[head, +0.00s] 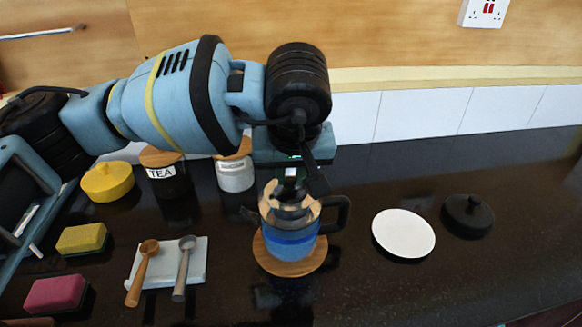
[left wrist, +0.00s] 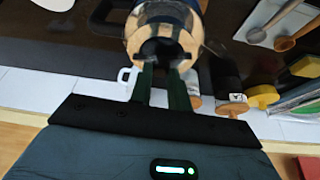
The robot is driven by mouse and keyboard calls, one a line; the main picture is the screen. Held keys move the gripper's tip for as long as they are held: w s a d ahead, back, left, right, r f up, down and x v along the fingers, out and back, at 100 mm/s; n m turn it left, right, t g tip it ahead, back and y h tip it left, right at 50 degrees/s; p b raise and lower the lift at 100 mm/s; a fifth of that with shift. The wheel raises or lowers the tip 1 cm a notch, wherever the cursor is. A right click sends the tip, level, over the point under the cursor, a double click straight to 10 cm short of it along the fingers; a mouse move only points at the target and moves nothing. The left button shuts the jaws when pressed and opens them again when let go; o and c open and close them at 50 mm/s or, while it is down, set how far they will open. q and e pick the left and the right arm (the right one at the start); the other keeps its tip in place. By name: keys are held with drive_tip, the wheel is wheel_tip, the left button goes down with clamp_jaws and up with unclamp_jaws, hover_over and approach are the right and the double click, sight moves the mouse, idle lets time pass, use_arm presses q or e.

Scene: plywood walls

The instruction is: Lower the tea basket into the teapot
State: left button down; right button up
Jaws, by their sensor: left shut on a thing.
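My left gripper (head: 296,180) points down just above the teapot's mouth. It is shut on the tea basket (head: 288,192), a small dark greyish piece, mostly hidden by the fingers. In the left wrist view the pale rim (left wrist: 133,42) of the teapot surrounds a dark opening beyond my fingertips. I cannot tell how far the basket is inside. My right gripper is out of view.
A black lid (head: 467,214) and a white disc (head: 403,235) lie to the right. A tea jar (head: 168,178), a white jar (head: 236,176) and a yellow pot (head: 108,184) stand behind left. Two scoops rest on a white tray (head: 200,270). Sponges (head: 82,239) lie far left.

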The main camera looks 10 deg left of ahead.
use_arm(q)
drive_tip(key=shift+f, duration=0.15)
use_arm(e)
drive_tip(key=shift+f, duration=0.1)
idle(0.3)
use_arm(q)
drive_tip(key=shift+f+b, duration=0.4)
drive_tip(key=shift+f, duration=0.55)
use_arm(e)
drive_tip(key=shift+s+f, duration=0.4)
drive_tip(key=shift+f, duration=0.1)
use_arm(q)
drive_tip(key=shift+f, duration=0.35)
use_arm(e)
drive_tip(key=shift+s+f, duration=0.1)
use_arm(q)
drive_tip(key=c, duration=0.8)
unclamp_jaws()
drive_tip(key=shift+c, duration=0.2)
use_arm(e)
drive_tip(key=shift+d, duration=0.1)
use_arm(q)
drive_tip(key=shift+r, duration=0.15)
